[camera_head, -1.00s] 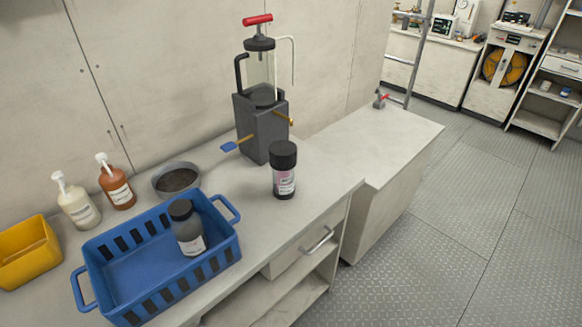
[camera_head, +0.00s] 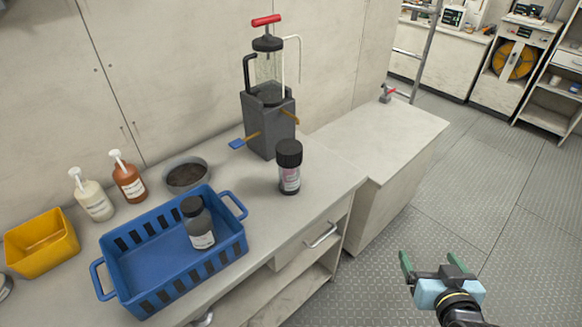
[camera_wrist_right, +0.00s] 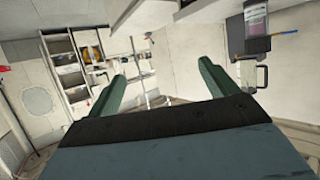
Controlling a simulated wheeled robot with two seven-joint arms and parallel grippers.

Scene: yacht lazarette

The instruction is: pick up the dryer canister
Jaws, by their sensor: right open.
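The dryer canister appears to be the clear cylinder with pinkish contents, a label and a wide black cap (camera_head: 289,178). It stands upright on the counter, in front of the grey pump unit. It also shows upside down at the top right of the right wrist view (camera_wrist_right: 256,22). My right gripper (camera_head: 432,264) is open and empty, over the floor to the right of and nearer than the counter, well apart from the canister. Its two green fingers (camera_wrist_right: 162,76) are spread in the wrist view. My left gripper is not in view.
A blue basket (camera_head: 125,275) holding a grey black-capped bottle (camera_head: 201,232) stands left of the canister. The pump unit (camera_head: 268,125) is close behind it. A bowl (camera_head: 187,175), two pump bottles (camera_head: 128,180) and a yellow bin (camera_head: 40,243) stand further left. The right-hand counter (camera_head: 385,140) is mostly clear.

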